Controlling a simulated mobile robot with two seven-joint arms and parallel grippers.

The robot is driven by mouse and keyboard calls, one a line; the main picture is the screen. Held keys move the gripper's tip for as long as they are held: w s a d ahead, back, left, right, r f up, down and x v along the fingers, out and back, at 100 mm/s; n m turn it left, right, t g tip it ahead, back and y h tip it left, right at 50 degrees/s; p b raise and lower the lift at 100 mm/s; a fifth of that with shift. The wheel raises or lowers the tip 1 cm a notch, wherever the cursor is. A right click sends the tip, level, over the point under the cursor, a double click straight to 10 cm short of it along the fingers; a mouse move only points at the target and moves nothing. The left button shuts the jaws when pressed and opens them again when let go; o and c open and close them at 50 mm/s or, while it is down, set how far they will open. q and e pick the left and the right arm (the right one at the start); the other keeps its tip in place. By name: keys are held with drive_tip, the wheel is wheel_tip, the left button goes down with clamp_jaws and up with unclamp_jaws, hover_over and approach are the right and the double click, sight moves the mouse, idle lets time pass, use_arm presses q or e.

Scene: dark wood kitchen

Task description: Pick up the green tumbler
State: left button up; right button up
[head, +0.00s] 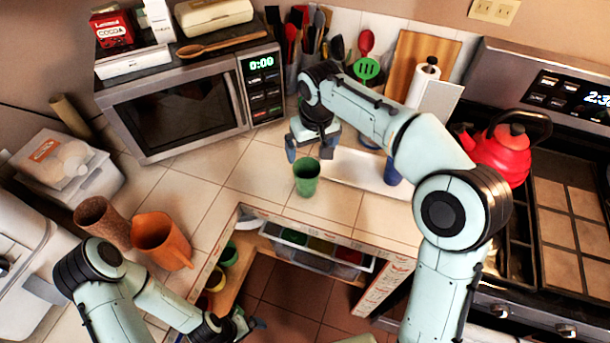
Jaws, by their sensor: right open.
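The green tumbler (307,178) stands upright on the tiled counter, near the inner corner edge and in front of the microwave. My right gripper (309,150) is open just above and behind the tumbler, its fingers pointing down on either side of the space over the rim. I cannot tell whether a finger touches it. My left gripper (254,326) is low at the bottom of the picture, in front of the counter and away from the tumbler. It is partly cut off and its fingers are unclear.
A microwave (178,107) stands behind. An orange pitcher (163,241) and a brown cup (101,221) stand at left. A white tray (350,170) lies right of the tumbler. A red kettle (498,152) sits on the stove. An open drawer (318,247) holds coloured items below the counter.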

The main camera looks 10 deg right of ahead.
approach(307, 171)
drive_tip(key=s, duration=0.2)
drive_tip(key=f, duration=0.4)
drive_tip(key=w+a+f, duration=0.1)
drive_tip(key=f, duration=0.1)
drive_tip(key=shift+s, duration=0.1)
drive_tip(key=shift+c, duration=0.3)
drive_tip(key=c, duration=0.8)
